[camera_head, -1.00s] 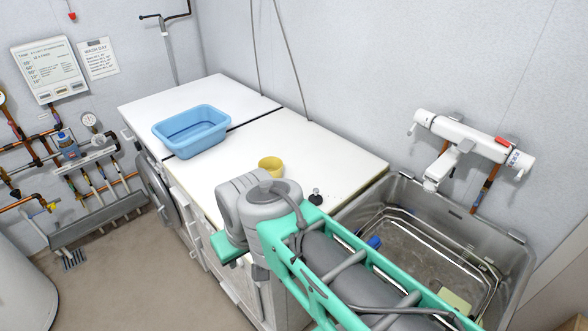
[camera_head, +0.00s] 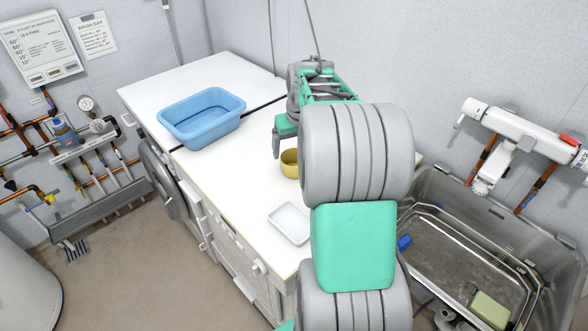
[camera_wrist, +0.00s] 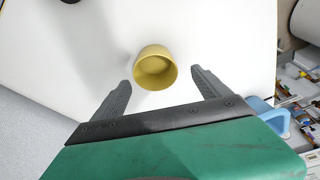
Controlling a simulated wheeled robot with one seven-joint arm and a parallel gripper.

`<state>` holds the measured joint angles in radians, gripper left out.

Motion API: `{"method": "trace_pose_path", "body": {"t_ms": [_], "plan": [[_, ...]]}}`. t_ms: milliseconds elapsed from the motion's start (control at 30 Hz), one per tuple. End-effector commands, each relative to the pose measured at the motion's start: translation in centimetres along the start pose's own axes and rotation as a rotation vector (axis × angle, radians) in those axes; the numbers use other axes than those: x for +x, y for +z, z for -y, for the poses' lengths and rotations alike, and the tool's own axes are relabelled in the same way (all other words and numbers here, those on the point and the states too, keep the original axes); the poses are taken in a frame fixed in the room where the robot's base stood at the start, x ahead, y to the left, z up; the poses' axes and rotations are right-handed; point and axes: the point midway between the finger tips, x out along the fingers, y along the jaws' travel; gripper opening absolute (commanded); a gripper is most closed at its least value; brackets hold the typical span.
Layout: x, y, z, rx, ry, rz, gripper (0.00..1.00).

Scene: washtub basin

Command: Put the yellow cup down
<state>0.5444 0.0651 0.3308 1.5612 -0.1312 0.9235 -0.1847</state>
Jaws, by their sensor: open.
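The yellow cup (camera_head: 290,163) stands upright on the white worktop (camera_head: 225,190), partly hidden behind my arm in the head view. In the wrist view the cup (camera_wrist: 155,68) shows its open, empty inside. My gripper (camera_wrist: 160,85) is open, with one dark finger on each side of the cup's near part. There is a gap between each finger and the cup, and neither finger seems to touch it.
A blue basin (camera_head: 201,117) stands on the worktop at the left. A small white tray (camera_head: 289,223) lies near the front edge. A metal sink (camera_head: 465,210) with a blue item and a yellow-green block is at the right, below a white tap unit (camera_head: 515,135).

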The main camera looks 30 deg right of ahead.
Motion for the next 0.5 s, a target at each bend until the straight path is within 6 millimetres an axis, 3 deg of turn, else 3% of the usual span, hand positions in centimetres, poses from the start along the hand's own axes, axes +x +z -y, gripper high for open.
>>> {"method": "trace_pose_path", "body": {"t_ms": [133,500], "plan": [[1.9,-0.5,-1.2,0.008,0.001,0.001,0.99],[7.6,-0.9,-1.3,0.009,0.002,0.001,0.99]]}}
